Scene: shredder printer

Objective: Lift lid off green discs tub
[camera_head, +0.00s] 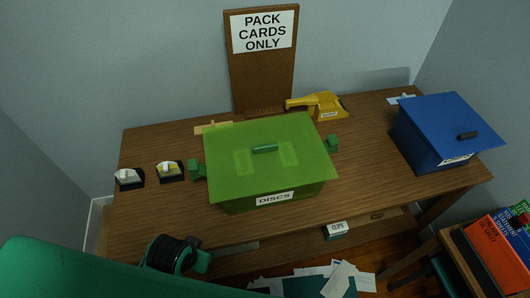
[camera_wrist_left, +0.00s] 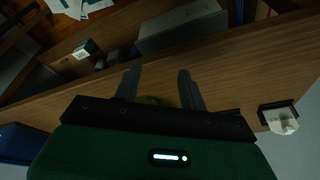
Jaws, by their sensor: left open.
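The green tub (camera_head: 268,198) labelled DISCS stands upright in the middle of the desk. Its flat translucent green lid (camera_head: 300,135) sits on top, with a short green bar handle (camera_head: 265,148) at its centre. Two pale rectangles show dimly through the lid. My left arm comes in at the lower left of the head view, in front of the desk and apart from the tub. In the left wrist view my left gripper (camera_wrist_left: 159,88) has its two fingers spread, with nothing held. A small green sliver shows between their bases; I cannot tell what it is. My right gripper is out of view.
A blue lidded box (camera_head: 440,135) stands at the desk's right. A yellow tool (camera_head: 320,106) and a PACK CARDS ONLY board (camera_head: 262,75) are behind the tub. Two small dark-based items (camera_head: 130,177) (camera_head: 170,171) sit left. A clips box (camera_head: 337,231) is below the front edge.

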